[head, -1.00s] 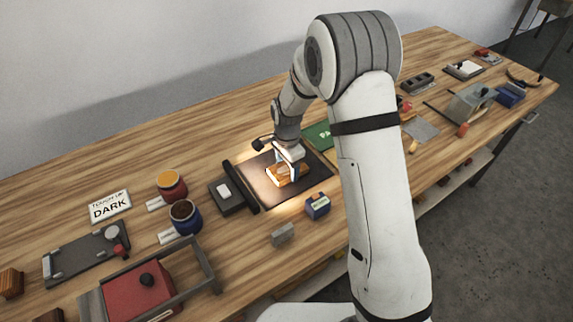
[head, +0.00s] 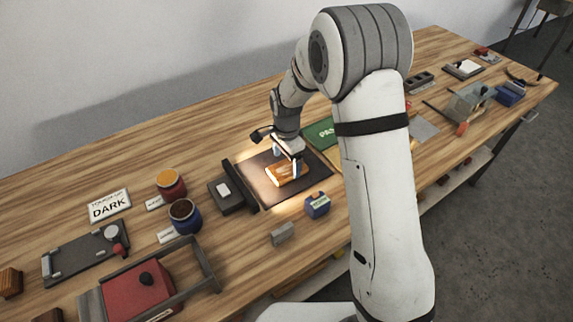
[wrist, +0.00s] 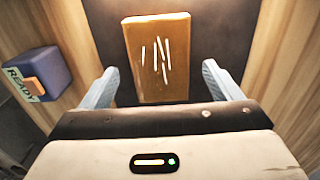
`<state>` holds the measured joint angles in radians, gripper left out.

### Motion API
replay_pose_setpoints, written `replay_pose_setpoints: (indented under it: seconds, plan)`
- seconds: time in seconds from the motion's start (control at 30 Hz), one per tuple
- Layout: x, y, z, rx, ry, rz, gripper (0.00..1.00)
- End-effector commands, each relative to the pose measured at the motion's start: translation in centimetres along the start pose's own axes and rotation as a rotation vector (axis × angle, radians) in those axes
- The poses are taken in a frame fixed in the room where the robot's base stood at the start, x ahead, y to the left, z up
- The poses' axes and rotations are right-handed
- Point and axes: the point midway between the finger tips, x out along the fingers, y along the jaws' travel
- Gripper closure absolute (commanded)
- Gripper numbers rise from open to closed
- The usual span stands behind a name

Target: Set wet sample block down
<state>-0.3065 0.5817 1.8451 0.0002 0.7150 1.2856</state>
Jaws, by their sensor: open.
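The sample block (head: 286,173) is a small orange-brown wooden block lying flat on a dark mat (head: 262,187) under a bright patch of light. In the wrist view the block (wrist: 158,62) shows several pale streaks on its glossy top. My gripper (head: 287,160) is just above the block. In the wrist view my gripper (wrist: 160,88) is open, with a pale blue finger on each side of the block and clear gaps between. The block rests on the mat (wrist: 105,12), not held.
A dark bar unit (head: 238,187) borders the mat on the left. A blue READY box (head: 317,205) stands in front, also in the wrist view (wrist: 38,75). A grey block (head: 282,234) lies nearer. Paint jars (head: 185,217), a DARK sign (head: 108,206) and a green panel (head: 321,133) are around.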

Motion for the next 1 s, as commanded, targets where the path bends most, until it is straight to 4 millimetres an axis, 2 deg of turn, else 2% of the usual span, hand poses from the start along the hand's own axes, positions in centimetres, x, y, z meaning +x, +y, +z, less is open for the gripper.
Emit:
replay_pose_setpoints:
  seconds: [0.2,0.4,0.73,0.87,1.0]
  plan:
    - [-4.9,-0.1,0.0,-0.001,0.002,-0.006,0.15]
    - [-8.3,-0.1,0.0,-0.001,0.001,-0.004,0.15]
    - [-10.0,0.3,0.0,-0.010,0.001,-0.004,0.15]
    - [-11.8,2.3,-0.6,-0.072,0.009,-0.024,0.15]
    - [-15.2,6.9,-1.5,-0.217,0.031,-0.061,0.15]
